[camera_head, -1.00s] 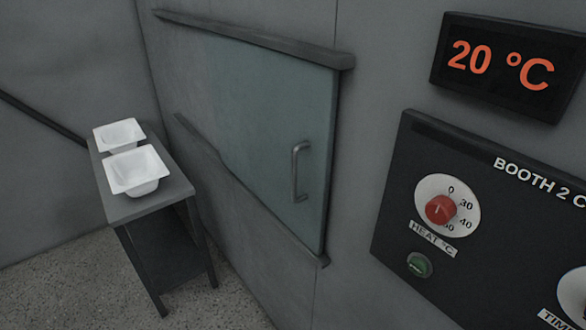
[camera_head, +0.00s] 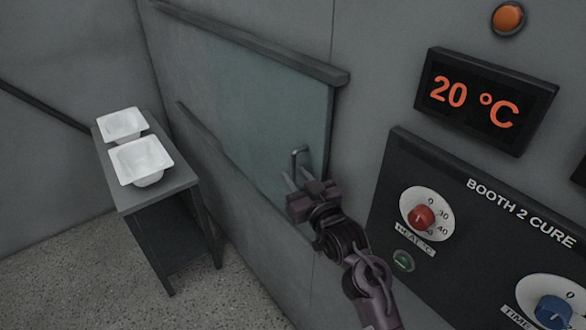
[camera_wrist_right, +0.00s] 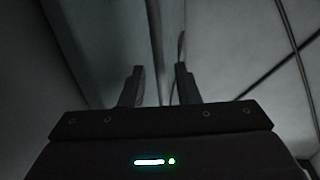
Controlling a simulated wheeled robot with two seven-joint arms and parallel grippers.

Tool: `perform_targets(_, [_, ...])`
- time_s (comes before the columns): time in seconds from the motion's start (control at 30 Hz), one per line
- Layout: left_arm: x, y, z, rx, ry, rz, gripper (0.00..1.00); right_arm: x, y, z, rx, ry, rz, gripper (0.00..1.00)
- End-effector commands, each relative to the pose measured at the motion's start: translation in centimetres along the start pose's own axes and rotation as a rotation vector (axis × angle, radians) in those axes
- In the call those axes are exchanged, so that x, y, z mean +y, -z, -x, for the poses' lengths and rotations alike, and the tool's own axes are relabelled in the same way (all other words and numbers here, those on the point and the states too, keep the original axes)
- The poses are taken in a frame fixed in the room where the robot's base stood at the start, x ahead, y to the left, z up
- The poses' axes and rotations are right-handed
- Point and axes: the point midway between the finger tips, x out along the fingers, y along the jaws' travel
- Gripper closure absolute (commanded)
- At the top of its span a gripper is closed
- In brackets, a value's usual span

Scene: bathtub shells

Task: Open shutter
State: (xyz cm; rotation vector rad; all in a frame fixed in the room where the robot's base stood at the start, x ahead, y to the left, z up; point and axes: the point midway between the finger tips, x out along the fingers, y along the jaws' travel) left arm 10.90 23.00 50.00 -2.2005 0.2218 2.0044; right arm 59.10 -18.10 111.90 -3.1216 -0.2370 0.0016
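The shutter (camera_head: 262,105) is a grey-green sliding panel on the wall between an upper and a lower rail. Its metal bar handle (camera_head: 296,157) is near the panel's right edge; its lower part is hidden by my right gripper. My right gripper (camera_head: 296,180) is in front of the handle in the head view, with its two fingers apart. In the right wrist view the fingers (camera_wrist_right: 158,88) also stand apart, with a thin upright strip beyond them. I cannot tell whether the handle is between them. My left gripper is not in view.
A dark control panel (camera_head: 470,205) with a red heat knob (camera_head: 421,217) and a blue time knob (camera_head: 553,311) is right of my right arm. A 20 °C display (camera_head: 484,100) hangs above it. At left, a grey table (camera_head: 165,190) holds two white basins (camera_head: 140,161).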

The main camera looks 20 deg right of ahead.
Motion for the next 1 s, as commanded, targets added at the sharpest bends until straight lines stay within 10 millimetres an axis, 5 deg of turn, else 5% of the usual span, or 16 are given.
perform_targets(0.47, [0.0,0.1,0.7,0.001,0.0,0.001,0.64,0.0,-0.1,-2.0,-0.001,0.0,0.001,0.71])
perform_targets(0.7, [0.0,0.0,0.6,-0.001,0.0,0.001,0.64,0.0,-0.1,-1.9,-0.001,0.0,0.001,1.0])
perform_targets(1.0, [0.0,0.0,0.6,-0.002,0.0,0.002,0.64,0.0,-0.1,-2.0,-0.001,0.0,0.001,1.0])
